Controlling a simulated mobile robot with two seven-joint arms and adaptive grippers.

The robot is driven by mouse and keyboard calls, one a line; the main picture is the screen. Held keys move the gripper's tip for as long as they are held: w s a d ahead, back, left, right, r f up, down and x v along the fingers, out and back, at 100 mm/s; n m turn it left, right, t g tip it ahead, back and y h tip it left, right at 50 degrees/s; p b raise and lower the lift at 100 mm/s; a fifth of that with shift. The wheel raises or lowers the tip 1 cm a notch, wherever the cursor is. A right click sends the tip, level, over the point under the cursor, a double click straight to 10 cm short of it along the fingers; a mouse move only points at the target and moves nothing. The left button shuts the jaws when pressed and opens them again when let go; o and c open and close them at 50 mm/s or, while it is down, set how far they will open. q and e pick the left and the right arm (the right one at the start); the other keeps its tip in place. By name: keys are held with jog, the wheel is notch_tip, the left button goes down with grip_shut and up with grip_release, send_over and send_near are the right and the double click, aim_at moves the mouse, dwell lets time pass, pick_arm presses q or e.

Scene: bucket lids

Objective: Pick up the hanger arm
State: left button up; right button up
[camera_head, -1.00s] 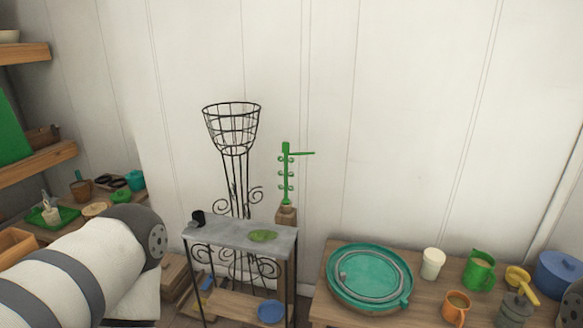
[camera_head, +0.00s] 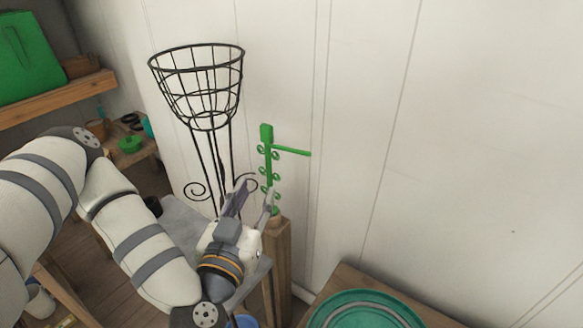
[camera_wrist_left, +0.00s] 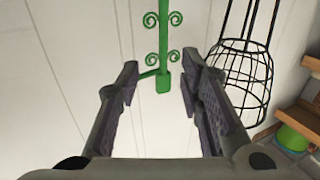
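The hanger arm (camera_head: 268,155) is a green upright bar with curled scrolls and a thin rod sticking out to the right near its top. It stands upright on a wooden post (camera_head: 277,250) near the white wall. My left gripper (camera_head: 254,187) is open, with its fingers pointing up close to the lower part of the bar in the head view. In the left wrist view, the hanger arm (camera_wrist_left: 163,50) appears upside down. Its block end lies between the open fingers (camera_wrist_left: 158,75) in the picture; no contact shows. My right gripper is not in view.
A black wire basket stand (camera_head: 195,85) stands just left of the hanger arm. A grey-topped small table (camera_head: 182,214) is partly hidden behind my left arm. A teal round tray (camera_head: 365,312) lies on a wooden table at the bottom right. The wall is close behind.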

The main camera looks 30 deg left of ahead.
aim_at(268, 164)
pick_arm(q)
jog(key=x, duration=0.7)
jog(key=b+x, duration=0.1)
jog(key=x, duration=0.3)
jog(key=shift+a+f, duration=0.2)
jog(key=shift+a, duration=0.1)
grip_shut()
